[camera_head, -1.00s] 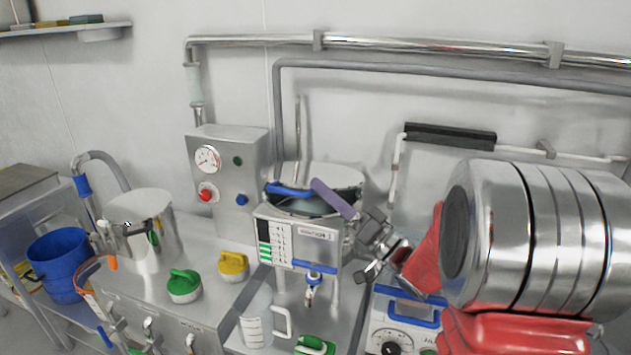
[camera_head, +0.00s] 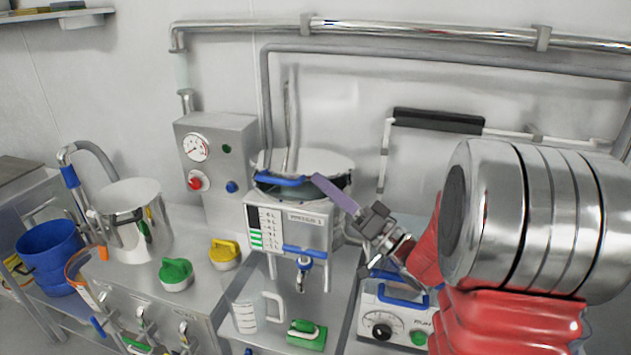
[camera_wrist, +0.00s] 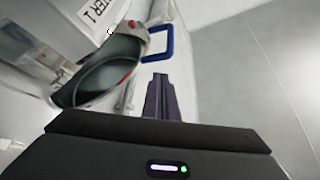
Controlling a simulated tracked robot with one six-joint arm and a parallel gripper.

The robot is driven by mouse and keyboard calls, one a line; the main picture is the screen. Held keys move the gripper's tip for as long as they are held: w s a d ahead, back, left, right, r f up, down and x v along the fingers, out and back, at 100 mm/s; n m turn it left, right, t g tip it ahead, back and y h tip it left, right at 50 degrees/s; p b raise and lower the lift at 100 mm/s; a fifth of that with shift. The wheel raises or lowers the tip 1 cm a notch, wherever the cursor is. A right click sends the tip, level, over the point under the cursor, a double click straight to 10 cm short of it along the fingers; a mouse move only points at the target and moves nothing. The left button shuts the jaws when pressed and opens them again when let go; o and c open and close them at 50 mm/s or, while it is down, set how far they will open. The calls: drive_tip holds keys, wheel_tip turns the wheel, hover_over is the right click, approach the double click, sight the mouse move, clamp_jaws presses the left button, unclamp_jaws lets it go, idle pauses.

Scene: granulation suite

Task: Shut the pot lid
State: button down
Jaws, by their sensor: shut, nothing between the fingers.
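A blue handle (camera_head: 280,180) sits at the lid's front edge. My gripper (camera_head: 318,179) is shut and empty, just right of the handle at the front of the pot, in front of the gap. In the wrist view my shut fingers (camera_wrist: 158,78) point toward the blue handle (camera_wrist: 171,42), apart from it in the picture. The dark pot opening (camera_wrist: 105,75) shows to their left. Contact with the lid cannot be told.
A control box with a gauge (camera_head: 229,150) stands left of the pot. A green knob (camera_head: 175,274), a yellow knob (camera_head: 223,253) and a clear jug (camera_head: 245,318) are in front. A white dial unit (camera_head: 385,322) is below my arm. Pipes run along the wall.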

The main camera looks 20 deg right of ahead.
drive_tip(key=s+d, duration=0.5)
drive_tip(key=s, duration=0.3)
drive_tip(key=shift+s, duration=0.2)
drive_tip(key=s+a+f+n+g, duration=0.1)
drive_tip(key=s+a+f+g, duration=0.2)
drive_tip(key=a+g, duration=0.3)
drive_tip(key=s+a+f+n+g+y, duration=0.1)
drive_tip(key=s+a+f+g, duration=0.15)
drive_tip(key=a, duration=0.55)
drive_tip(key=s+a+f+n+g, duration=0.1)
drive_tip(key=s+a+f+g, duration=0.1)
drive_tip(key=a+g, duration=0.45)
drive_tip(key=s+a+f+g+h, duration=0.1)
drive_tip(key=s+f+g+h, duration=0.2)
drive_tip(key=s+f+h, duration=0.45)
drive_tip(key=d+r+m+t+h, duration=0.1)
drive_tip(key=d+r+t+h, duration=0.3)
drive_tip(key=d+h, duration=0.1)
drive_tip(key=shift+w+d+r, duration=0.3)
drive_tip(key=shift+w+d, duration=0.15)
drive_tip(key=shift+d, duration=0.25)
